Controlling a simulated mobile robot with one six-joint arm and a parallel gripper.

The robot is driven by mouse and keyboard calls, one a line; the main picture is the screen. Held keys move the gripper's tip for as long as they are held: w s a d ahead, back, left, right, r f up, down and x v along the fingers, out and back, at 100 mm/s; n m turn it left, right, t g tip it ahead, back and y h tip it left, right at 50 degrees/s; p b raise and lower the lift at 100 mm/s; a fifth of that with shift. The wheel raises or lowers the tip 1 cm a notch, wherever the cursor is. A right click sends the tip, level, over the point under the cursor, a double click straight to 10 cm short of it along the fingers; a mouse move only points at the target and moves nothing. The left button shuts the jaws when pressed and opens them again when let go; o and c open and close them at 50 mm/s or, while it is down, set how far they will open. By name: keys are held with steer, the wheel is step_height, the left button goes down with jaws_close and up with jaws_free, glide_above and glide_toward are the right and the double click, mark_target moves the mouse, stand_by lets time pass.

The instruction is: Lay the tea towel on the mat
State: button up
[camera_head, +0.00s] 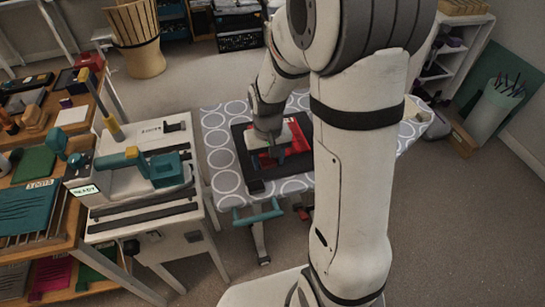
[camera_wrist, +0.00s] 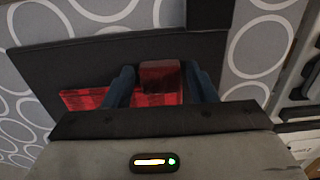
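The dark mat (camera_head: 256,186) lies on the table with the grey and white circle-patterned cover. It fills the middle of the wrist view (camera_wrist: 60,65). The red checked tea towel (camera_head: 298,138) lies over the mat, partly hidden by my gripper. In the wrist view the flat towel (camera_wrist: 85,98) spreads under the fingers, and a raised dark red block-like part (camera_wrist: 160,76) stands between them; I cannot tell whether it is towel or a separate thing. My gripper (camera_head: 279,155) points down there. Its blue fingers (camera_wrist: 161,86) are apart, with narrow gaps beside the red part.
A dark bar-like thing (camera_wrist: 208,14) lies at the wrist view's top edge. Left of the patterned table (camera_head: 222,140) stands a white bench with a teal-handled machine (camera_head: 150,168). Wooden shelves with goods (camera_head: 35,165) stand farther left. Open floor (camera_head: 440,230) lies at right.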

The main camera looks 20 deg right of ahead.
steer(key=shift+o, duration=0.9)
steer(key=shift+r, duration=0.2)
step_height(320, 180, up, 11)
steer(key=s+d+r+t, duration=0.1)
steer(key=s+r, duration=0.3)
steer(key=s, duration=1)
steer(key=shift+d+t, duration=0.15)
steer(key=shift+t, duration=0.75)
